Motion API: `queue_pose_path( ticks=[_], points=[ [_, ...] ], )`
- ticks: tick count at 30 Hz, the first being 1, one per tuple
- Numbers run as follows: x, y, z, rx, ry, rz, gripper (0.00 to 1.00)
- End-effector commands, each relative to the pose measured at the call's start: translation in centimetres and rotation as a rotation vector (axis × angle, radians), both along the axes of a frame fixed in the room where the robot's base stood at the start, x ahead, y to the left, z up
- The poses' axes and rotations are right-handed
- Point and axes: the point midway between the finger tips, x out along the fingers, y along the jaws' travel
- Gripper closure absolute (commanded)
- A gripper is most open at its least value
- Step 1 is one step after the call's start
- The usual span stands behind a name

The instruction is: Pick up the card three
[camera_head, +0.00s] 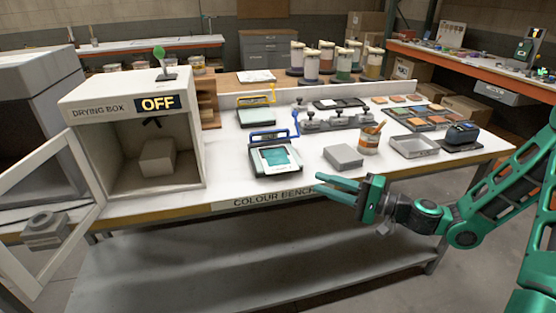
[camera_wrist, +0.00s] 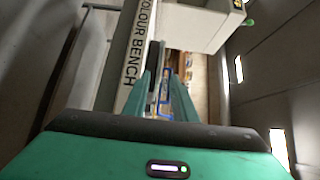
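Several small orange and brown cards (camera_head: 397,99) lie flat at the back right of the bench in the head view. More coloured pieces lie in a dark holder (camera_head: 420,117) in front of them. No number is readable, so I cannot tell which one is card three. My gripper (camera_head: 318,182) is in front of the bench's front edge, pointing left, far from the cards. In the wrist view its two fingers (camera_wrist: 161,75) stand apart with nothing between them.
The open drying box (camera_head: 155,155), marked OFF, stands left, its door swung outward. Jars (camera_head: 326,57) stand behind. A lower shelf (camera_head: 250,270) is clear.

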Motion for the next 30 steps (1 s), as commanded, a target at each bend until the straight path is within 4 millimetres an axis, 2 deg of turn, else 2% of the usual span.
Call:
queue_pose_path(
  ticks=[7,16,25,30],
  points=[
    [1.7,3.3,0.0,0.000,-0.001,0.005,0.75],
    [2.5,4.8,0.2,0.001,-0.002,0.003,0.75],
    [4.2,8.4,0.4,0.000,-0.002,0.005,0.75],
    [4.6,9.0,0.4,0.001,0.000,0.002,0.75]
  ],
)
